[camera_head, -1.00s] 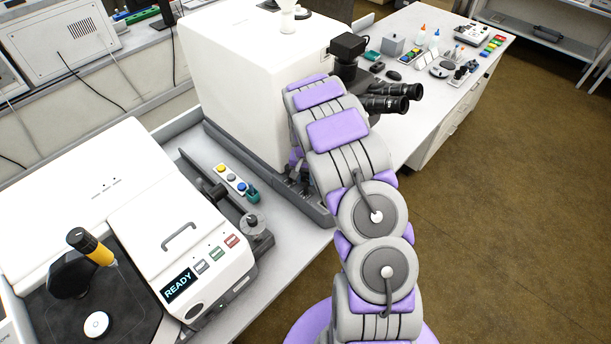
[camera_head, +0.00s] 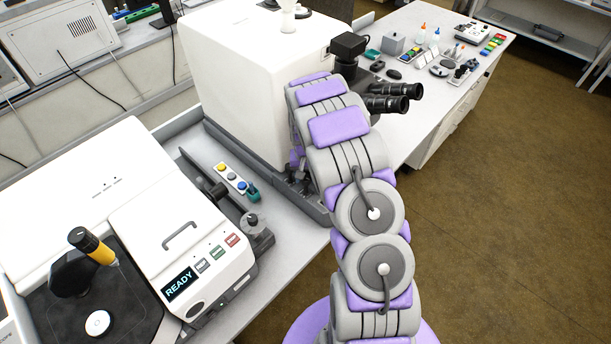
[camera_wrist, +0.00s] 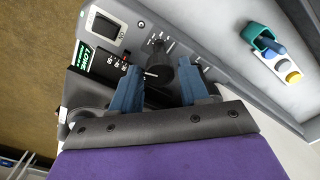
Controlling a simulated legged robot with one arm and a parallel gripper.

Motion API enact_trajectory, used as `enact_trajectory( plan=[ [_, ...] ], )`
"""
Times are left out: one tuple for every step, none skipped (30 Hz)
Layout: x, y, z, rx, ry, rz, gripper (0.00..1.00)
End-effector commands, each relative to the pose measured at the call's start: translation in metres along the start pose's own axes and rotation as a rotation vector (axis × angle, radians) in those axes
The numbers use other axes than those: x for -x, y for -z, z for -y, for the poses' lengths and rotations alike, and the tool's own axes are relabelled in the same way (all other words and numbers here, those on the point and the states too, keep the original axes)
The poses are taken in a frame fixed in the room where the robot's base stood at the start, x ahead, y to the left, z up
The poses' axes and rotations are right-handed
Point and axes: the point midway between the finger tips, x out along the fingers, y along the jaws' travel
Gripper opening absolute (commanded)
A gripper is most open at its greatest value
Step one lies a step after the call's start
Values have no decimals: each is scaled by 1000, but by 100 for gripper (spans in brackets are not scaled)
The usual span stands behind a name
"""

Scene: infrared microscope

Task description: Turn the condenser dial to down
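In the wrist view a black dial (camera_wrist: 160,72) stands on a grey panel, with short white marks around its far side. I take it for the condenser dial, though I cannot read a name or its setting. My gripper (camera_wrist: 164,70) has its two blue fingers spread on either side of the dial, with gaps that look clear. I cannot tell whether either finger touches it. In the head view the gripper end is mostly hidden behind my arm, low at the base of the white microscope housing (camera_head: 240,75), and the dial is not visible.
A grey rim edges the panel. A teal holder (camera_wrist: 266,42) and coloured buttons lie to the right. Black eyepieces (camera_head: 390,97) stand beside my arm.

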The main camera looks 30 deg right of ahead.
Motion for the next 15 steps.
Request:
enact_trajectory(
  plan=[
    [0,0,0,0,0,0,50],
    [0,0,0,0,0,0,53],
    [0,0,0,0,0,1,56],
    [0,0,0,0,0,1,59],
    [0,0,0,0,0,0,59],
    [0,0,0,0,0,1,59],
    [0,0,0,0,0,1,59],
    [0,0,0,0,0,1,59],
    [0,0,0,0,0,1,59],
    [0,0,0,-1,0,1,59],
    [0,0,0,-1,0,1,59],
    [2,0,0,-1,0,0,59],
    [3,0,0,-1,0,0,59],
    [5,0,0,-1,0,0,59],
    [9,0,0,-1,0,-1,59]
  ],
)
